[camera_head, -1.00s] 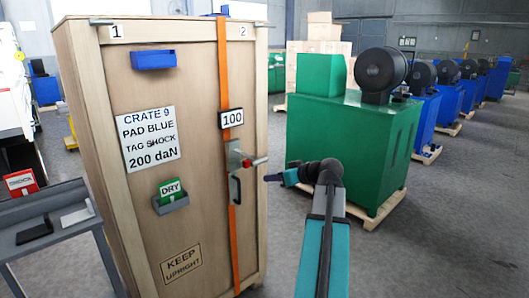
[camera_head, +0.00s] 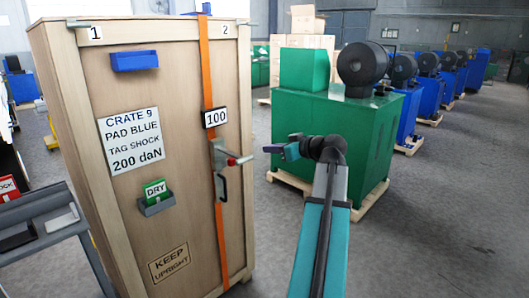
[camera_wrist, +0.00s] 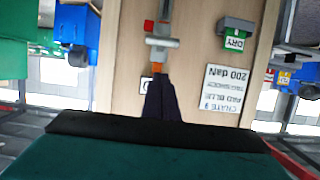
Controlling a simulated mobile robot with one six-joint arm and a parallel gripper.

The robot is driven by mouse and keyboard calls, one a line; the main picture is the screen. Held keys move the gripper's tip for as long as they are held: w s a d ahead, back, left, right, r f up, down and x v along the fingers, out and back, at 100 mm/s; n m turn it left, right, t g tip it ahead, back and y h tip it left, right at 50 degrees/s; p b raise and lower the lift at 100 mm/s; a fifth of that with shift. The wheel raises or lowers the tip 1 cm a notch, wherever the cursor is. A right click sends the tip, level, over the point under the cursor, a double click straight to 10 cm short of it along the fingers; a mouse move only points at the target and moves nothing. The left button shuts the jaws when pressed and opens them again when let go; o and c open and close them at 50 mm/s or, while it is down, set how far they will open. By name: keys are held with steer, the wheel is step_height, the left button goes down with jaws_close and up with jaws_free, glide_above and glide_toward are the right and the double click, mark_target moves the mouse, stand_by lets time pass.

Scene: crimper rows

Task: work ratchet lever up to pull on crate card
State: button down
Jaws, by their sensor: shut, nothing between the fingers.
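The wooden crate (camera_head: 180,215) stands at the left with an orange strap (camera_head: 205,70) down its front. Its white card (camera_head: 130,139) reads CRATE 9, PAD BLUE, TAG SHOCK, 200 daN. The strap display (camera_head: 215,117) reads 100. Below it is the metal ratchet (camera_head: 219,155), whose lever has a red grip (camera_head: 232,161) sticking out to the right. My gripper (camera_head: 267,148) is shut and empty, to the right of the grip and slightly higher in the head view. In the wrist view my shut dark fingers (camera_wrist: 160,80) point toward the ratchet (camera_wrist: 162,42) and partly cover the display.
A green machine (camera_head: 330,140) stands behind my arm.

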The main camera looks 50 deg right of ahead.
steer(key=p, duration=0.3)
glide_toward(251, 156)
steer(key=w+a+r, duration=0.2)
steer(key=w+a, duration=0.1)
steer(key=w, duration=0.2)
steer(key=shift+w+d+f+p, duration=0.1)
steer(key=shift+w+f+p, duration=0.2)
steer(key=shift+f, duration=0.45)
steer(key=shift+w+d+f+p, duration=0.2)
steer(key=shift+w+f, duration=0.25)
steer(key=shift+f, duration=0.3)
